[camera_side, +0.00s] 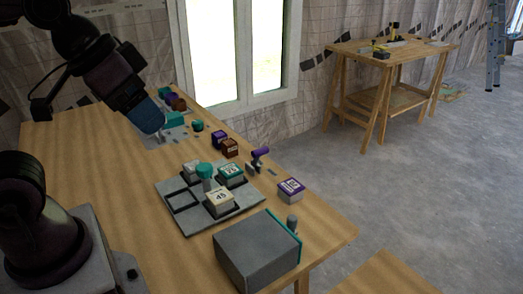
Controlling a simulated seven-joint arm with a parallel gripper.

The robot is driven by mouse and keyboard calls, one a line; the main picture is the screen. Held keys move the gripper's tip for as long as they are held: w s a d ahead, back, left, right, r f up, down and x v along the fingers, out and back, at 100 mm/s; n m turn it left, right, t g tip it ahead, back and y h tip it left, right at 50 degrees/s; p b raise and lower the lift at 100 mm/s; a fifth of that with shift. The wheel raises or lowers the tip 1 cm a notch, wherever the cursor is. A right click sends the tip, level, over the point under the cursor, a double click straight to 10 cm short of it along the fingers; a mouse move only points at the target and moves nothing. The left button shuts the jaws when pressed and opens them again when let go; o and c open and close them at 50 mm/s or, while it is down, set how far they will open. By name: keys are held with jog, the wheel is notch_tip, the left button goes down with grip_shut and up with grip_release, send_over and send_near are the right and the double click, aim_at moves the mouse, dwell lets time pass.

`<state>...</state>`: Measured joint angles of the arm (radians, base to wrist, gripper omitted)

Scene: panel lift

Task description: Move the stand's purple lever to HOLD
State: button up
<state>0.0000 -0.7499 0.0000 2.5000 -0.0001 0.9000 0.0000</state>
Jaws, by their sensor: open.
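A purple-topped lever (261,152) stands on the table near its right edge, with a small grey bracket (251,168) at its foot. Its setting and any HOLD mark are too small to read. My gripper (150,130) is at the back left of the table, pointing down over a grey plate (168,140), well apart from this lever. It is open, but its fingertips are hard to make out.
Purple (218,139) and brown (230,148) cubes stand left of the lever. A purple-topped block (291,190) and a grey box (255,252) lie nearer.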

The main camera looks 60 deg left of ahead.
jog(key=shift+o, duration=0.3)
jog(key=n+g, duration=0.6)
jog(key=n, duration=1.2)
send_over(260, 152)
notch_tip(260, 152, down, 17)
jog(key=f, duration=0.8)
jog(key=a+f, duration=0.1)
jog(key=f, duration=0.3)
jog(key=shift+w, duration=0.3)
jog(key=c, duration=1.3)
